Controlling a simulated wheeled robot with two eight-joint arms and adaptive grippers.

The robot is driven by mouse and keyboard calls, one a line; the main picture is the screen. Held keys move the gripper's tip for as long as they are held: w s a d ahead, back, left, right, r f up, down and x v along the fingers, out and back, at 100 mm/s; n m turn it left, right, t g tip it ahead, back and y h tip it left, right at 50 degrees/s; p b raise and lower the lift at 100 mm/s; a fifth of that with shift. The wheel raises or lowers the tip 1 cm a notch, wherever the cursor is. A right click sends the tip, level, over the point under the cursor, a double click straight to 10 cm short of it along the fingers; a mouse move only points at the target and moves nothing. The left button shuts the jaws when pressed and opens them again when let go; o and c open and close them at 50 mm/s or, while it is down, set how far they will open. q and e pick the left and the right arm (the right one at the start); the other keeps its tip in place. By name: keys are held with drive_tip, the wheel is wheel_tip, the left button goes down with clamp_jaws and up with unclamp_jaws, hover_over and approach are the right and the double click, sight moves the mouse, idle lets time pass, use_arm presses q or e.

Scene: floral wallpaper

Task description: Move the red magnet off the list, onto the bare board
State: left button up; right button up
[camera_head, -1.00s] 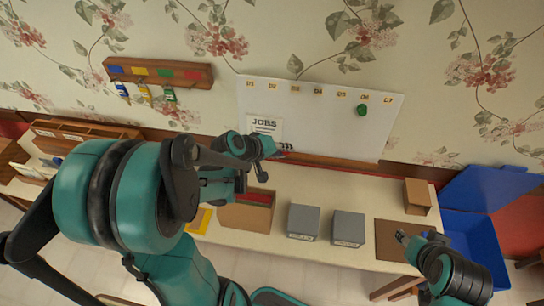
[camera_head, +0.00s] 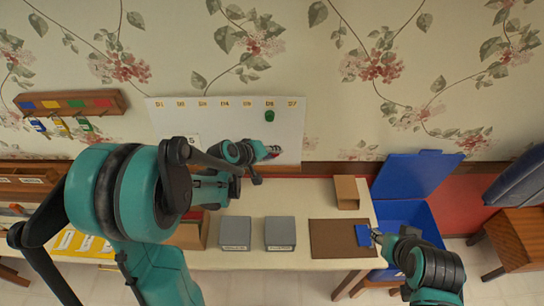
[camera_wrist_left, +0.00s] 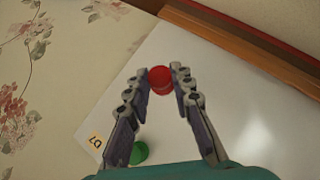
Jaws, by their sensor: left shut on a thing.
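The red magnet (camera_wrist_left: 160,79) is between the fingertips of my left gripper (camera_wrist_left: 162,82) in the left wrist view, which is shut on it. In the head view the left gripper (camera_head: 270,152) is in front of the lower right part of the white board (camera_head: 290,130). I cannot tell if the magnet touches the board. The list (camera_head: 192,140) is mostly hidden behind my left arm. My right gripper (camera_head: 376,237) is beside a small blue thing (camera_head: 362,235) over the brown mat; whether it grips it is unclear.
A green magnet (camera_head: 269,116) is on the board below the labels D6 and D7; it also shows in the left wrist view (camera_wrist_left: 139,153). Two grey boxes (camera_head: 235,233) and a cardboard box (camera_head: 346,193) stand on the table. A blue bin (camera_head: 405,215) is at right.

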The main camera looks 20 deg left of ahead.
use_arm(q)
drive_tip(key=shift+w+a+f, duration=0.15)
drive_tip(key=shift+w, duration=0.4)
drive_tip(key=shift+w+a+f, duration=0.1)
drive_tip(key=shift+w, duration=0.45)
drive_tip(key=shift+w+a+f+b, duration=0.1)
drive_tip(key=shift+w+a+b, duration=0.1)
drive_tip(key=shift+w, duration=0.35)
drive_tip(key=shift+w+a+f+b, duration=0.1)
drive_tip(key=shift+w+a+b, duration=0.1)
drive_tip(key=shift+w, duration=0.35)
drive_tip(key=shift+w, duration=0.3)
drive_tip(key=o, duration=1.6)
drive_tip(key=shift+a, duration=0.1)
drive_tip(key=shift+p+v, duration=1.4)
drive_tip(key=shift+v, duration=2.1)
